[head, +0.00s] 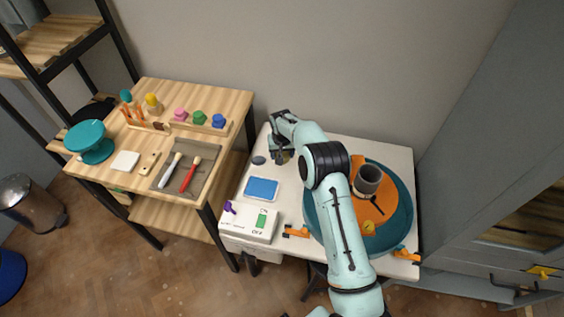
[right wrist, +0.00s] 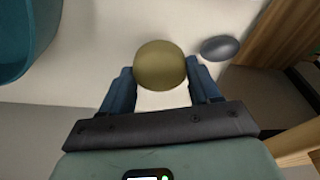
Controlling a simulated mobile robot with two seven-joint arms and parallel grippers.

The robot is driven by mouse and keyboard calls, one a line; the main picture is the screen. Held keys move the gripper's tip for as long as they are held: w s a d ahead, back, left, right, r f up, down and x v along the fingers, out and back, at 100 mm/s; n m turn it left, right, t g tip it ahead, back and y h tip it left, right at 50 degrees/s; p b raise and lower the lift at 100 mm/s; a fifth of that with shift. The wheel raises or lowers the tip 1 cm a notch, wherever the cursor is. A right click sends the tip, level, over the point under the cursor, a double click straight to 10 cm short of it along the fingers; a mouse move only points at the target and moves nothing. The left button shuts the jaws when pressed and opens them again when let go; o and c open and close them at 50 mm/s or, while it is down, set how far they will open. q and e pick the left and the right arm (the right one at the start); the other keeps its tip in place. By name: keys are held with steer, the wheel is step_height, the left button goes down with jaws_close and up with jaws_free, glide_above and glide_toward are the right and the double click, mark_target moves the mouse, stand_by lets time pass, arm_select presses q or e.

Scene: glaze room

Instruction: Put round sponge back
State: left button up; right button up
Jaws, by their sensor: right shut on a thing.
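The round sponge (right wrist: 160,65) is a dull yellow ball in the right wrist view. My right gripper (right wrist: 161,88) is shut on it, with one blue finger on each side. In the head view my right gripper (head: 281,156) is at the back left of the white table, and the sponge there is mostly hidden by it. A flat dark grey disc (head: 258,160) lies on the table just left of the gripper; it also shows in the right wrist view (right wrist: 220,48), apart from the sponge. My left gripper is not in view.
On the white table (head: 234,190) are a blue-topped tray (head: 262,189), a white box with a green display (head: 250,222) and a teal wheel basin (head: 405,215) holding a dark cup (head: 368,180). A wooden table (head: 225,100) with tools stands left.

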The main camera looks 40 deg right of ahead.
steer(key=shift+s+a+x, duration=0.1)
steer(key=shift+s+x, duration=0.05)
steer(key=shift+x, duration=0.7)
steer(key=shift+s+a+x, duration=0.1)
steer(key=shift+s+x, duration=0.05)
steer(key=shift+x, duration=0.75)
steer(key=shift+s+a+x, duration=0.1)
steer(key=shift+s+x, duration=0.05)
steer(key=shift+x, duration=0.7)
steer(key=shift+f, duration=0.1)
steer(key=shift+f, duration=0.15)
steer(key=o, duration=1)
steer(key=v, duration=1.2)
steer(key=shift+b, duration=0.3)
steer(key=shift+a, duration=0.1)
